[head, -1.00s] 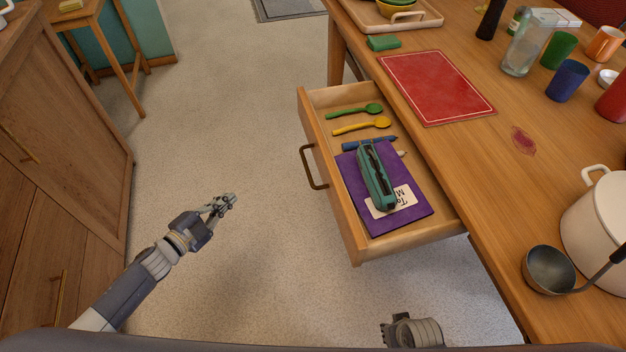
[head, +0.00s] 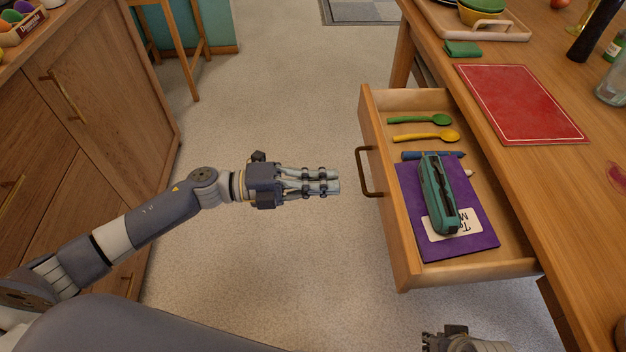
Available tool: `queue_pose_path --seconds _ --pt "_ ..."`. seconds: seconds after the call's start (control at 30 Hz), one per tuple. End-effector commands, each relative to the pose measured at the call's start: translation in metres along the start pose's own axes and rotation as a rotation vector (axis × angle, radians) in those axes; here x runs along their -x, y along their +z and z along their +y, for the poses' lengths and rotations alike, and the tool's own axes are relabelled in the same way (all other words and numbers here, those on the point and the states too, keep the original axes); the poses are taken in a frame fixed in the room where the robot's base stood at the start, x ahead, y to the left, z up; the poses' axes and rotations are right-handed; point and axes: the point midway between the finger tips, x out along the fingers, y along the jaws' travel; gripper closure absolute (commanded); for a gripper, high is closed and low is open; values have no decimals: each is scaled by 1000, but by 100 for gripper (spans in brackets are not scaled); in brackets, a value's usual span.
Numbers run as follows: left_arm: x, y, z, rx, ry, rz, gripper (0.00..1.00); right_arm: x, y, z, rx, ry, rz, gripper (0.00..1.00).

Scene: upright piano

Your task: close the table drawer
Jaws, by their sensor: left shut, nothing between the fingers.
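The table drawer (head: 390,218) is pulled out from the wooden table (head: 583,225), and its dark metal handle (head: 364,172) faces left. Inside lie a green spoon (head: 418,119), a yellow spoon (head: 425,136), a blue pen (head: 420,155), a purple book (head: 475,235) and a teal stapler-like object (head: 437,195) on the book. My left gripper (head: 338,186) is shut and empty, its fingers pointing right, a short gap left of the handle and not visibly touching it. My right gripper (head: 428,341) shows only in part at the bottom edge, below the drawer; its fingers are not clear.
A red mat (head: 522,103), a green cloth (head: 462,49) and a tray (head: 500,30) lie on the tabletop. A wooden cabinet (head: 115,100) stands on the left. The carpeted floor (head: 280,100) between cabinet and drawer is clear.

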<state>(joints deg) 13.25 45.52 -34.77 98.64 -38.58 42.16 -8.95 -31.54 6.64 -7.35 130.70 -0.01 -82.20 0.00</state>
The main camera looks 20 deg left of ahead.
Motion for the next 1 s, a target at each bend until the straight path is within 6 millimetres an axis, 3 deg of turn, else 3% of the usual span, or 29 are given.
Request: queue_pose_path --seconds 0.2,0.4,0.6,1.0 --pt "-48 1 -1 0 -3 0 100 0 0 0 0 0 0 83" --pt "-76 1 0 1 -1 -1 100 2 -1 0 0 1 3 83" --pt "-86 1 0 1 1 -3 100 3 0 0 -1 1 -2 83" --pt "-87 1 0 2 0 -3 100 4 0 0 -1 0 2 83"
